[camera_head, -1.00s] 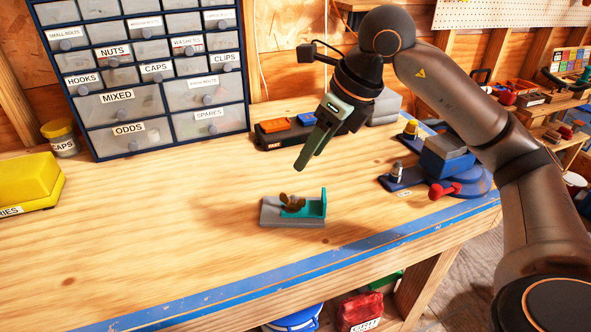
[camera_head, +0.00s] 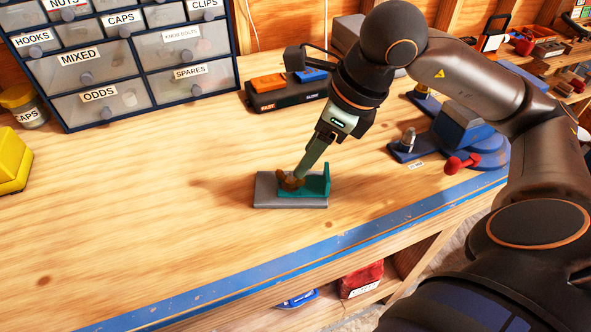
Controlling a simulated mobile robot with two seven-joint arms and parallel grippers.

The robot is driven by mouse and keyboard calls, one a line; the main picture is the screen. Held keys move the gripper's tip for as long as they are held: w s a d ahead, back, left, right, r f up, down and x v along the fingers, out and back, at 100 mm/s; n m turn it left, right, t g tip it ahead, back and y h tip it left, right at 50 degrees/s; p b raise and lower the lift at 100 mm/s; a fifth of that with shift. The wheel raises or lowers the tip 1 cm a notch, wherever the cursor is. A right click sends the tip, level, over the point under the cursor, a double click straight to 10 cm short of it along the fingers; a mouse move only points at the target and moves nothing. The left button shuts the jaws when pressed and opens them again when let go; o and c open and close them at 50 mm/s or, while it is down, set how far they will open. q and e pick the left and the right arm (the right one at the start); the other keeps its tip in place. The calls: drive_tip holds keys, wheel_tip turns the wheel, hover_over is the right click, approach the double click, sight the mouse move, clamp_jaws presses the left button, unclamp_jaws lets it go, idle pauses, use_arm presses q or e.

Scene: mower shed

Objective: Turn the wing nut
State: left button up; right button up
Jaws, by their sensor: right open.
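The brown wing nut (camera_head: 287,183) sits on a teal bracket (camera_head: 318,187) on a grey block (camera_head: 268,196), which lies on the wooden bench. My right gripper (camera_head: 299,176) reaches down from above, its fingertips right at the wing nut. The fingers partly cover the nut and overlap each other in this view. The gripper is open; I cannot tell whether a finger touches the nut. My left gripper is not in view.
A drawer cabinet (camera_head: 115,66) stands at the back left. A charger with orange and blue buttons (camera_head: 287,93) is behind the gripper. A blue vise (camera_head: 462,133) with a red handle stands to the right. The bench around the block is clear, with a blue front edge (camera_head: 245,268).

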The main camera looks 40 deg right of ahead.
sight(296, 180)
drive_tip(key=x, duration=0.6)
drive_tip(key=shift+w+f, duration=0.15)
drive_tip(key=shift+w, duration=0.05)
clamp_jaws()
idle(0.4)
